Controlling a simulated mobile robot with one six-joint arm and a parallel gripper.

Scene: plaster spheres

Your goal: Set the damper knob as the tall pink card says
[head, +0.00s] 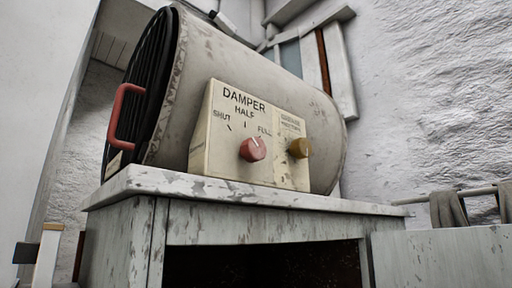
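The damper panel (219,152) is a cream, worn box on the front of a large drum. It reads DAMPER, with SHUT at left, HALF at top and a partly hidden FULL at right. The damper knob (253,149) is round and pinkish red. A pale line on it points roughly upward, nearest the HALF mark; its exact angle is hard to tell. No tall pink card is in view. My gripper is not in view.
A mustard knob (298,148) sits on a smaller labelled panel beside the damper knob. The drum (270,85) has a red handle (125,116) at its left end. It rests on a worn white cabinet (250,195). Dark cloths (447,210) hang on a rail at right.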

